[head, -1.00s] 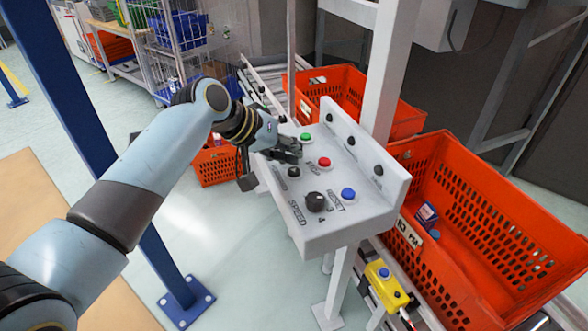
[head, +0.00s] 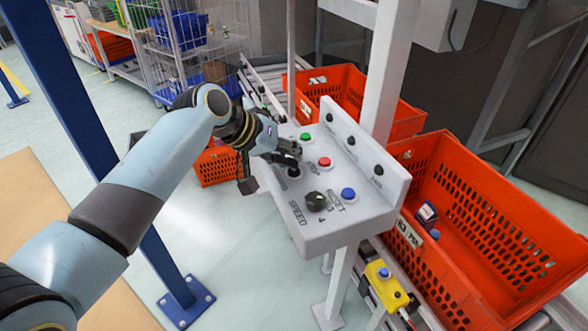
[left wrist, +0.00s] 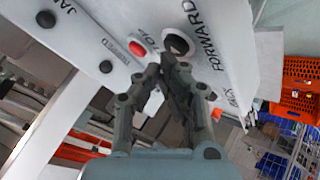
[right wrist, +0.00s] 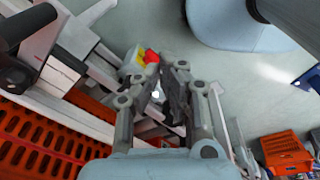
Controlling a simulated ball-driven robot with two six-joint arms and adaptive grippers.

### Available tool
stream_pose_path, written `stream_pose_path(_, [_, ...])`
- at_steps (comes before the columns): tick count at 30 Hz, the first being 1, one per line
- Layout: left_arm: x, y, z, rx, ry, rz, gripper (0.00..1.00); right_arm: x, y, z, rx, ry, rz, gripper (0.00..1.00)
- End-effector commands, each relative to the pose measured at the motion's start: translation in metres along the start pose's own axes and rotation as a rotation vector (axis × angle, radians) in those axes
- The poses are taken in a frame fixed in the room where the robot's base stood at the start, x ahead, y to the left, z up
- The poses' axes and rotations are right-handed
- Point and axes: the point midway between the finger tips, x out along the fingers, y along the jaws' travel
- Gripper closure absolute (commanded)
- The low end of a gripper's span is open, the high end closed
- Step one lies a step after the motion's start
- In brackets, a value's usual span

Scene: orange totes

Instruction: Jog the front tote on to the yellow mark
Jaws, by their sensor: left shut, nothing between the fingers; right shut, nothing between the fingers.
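A white control panel (head: 330,226) carries green (head: 306,137), red (head: 325,162) and blue (head: 348,194) buttons, a dark button (head: 294,172) and a black speed knob (head: 315,202). My left gripper (head: 293,158) is shut and empty over the dark button, partly hiding it; I cannot tell whether it touches. The left wrist view shows its fingers (left wrist: 170,72) close to the panel and the word FORWARD. The large orange tote (head: 500,185) at right holds a small blue-and-white box. My right gripper (right wrist: 167,72) is shut and empty. I cannot make out a yellow mark.
Another orange tote (head: 350,88) stands behind the panel on the rollers. A yellow box (head: 386,286) with a blue button sits below the panel. A white post (head: 388,75) rises behind the panel and a blue post (head: 100,130) stands at left.

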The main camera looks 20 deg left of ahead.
Motion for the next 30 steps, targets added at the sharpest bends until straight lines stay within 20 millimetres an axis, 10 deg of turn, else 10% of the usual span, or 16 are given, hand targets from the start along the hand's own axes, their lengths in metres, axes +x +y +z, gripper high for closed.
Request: stream_pose_path(30, [0.0068,-0.0048,0.0050,0.000,0.000,0.000,1.00,0.0042,-0.0028,0.0006,0.001,0.000,-0.003,1.00])
